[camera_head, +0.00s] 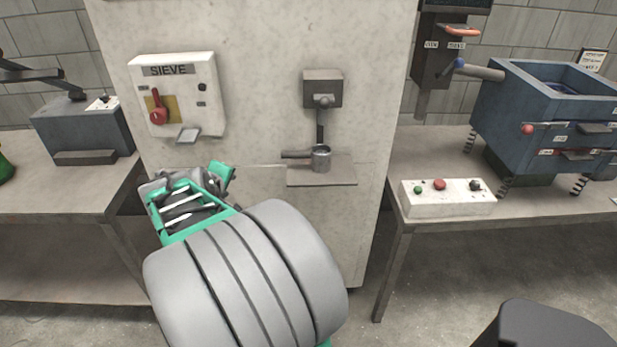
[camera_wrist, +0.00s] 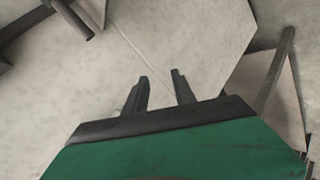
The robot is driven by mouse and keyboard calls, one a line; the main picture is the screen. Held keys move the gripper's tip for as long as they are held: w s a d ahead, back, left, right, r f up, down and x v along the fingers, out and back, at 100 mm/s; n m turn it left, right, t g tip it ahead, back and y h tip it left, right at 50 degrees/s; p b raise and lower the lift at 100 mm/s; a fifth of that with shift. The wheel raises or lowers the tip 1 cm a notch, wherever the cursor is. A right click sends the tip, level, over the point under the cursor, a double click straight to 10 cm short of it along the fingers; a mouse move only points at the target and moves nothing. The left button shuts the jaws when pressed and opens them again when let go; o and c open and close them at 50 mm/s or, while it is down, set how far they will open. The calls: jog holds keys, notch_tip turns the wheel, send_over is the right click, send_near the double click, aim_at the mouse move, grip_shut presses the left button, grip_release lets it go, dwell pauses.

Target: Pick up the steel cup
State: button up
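The steel cup (camera_head: 321,158) is a small grey metal cup with a handle pointing left. It stands upright on a small ledge (camera_head: 335,178) on the front of a pale cabinet, below a dark dispenser with a spout (camera_head: 323,92). My gripper shows in the wrist view (camera_wrist: 160,84) with its two dark fingers apart and nothing between them, facing the pale cabinet surface. In the head view my arm is left of and below the cup, apart from it, and the fingers are mostly hidden.
A white SIEVE panel (camera_head: 172,97) with a red lever sticks out of the cabinet at the left. A right-hand table (camera_head: 430,150) holds a button box (camera_head: 447,198) and a blue machine (camera_head: 545,120). A left-hand table carries a dark machine (camera_head: 82,128). Space before the cup's ledge looks clear.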

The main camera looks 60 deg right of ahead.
aim_at(300, 157)
jog(key=s+d+g+h, duration=0.1)
jog(key=s+d, duration=0.2)
jog(key=d, duration=0.2)
jog(key=s+d+n+g+h+b, duration=0.1)
jog(key=s+d+h, duration=0.1)
jog(key=s+d, duration=0.2)
jog(key=s+d+n+g+h+b, duration=0.1)
jog(key=s+d+h, duration=0.1)
jog(key=s+d, duration=0.2)
jog(key=shift+s+d+g, duration=0.1)
jog(key=shift+d+g, duration=0.3)
jog(key=shift+d, duration=1.45)
jog(key=x, duration=0.7)
jog(key=shift+r, duration=0.3)
grip_shut()
jog(key=shift+r, duration=0.1)
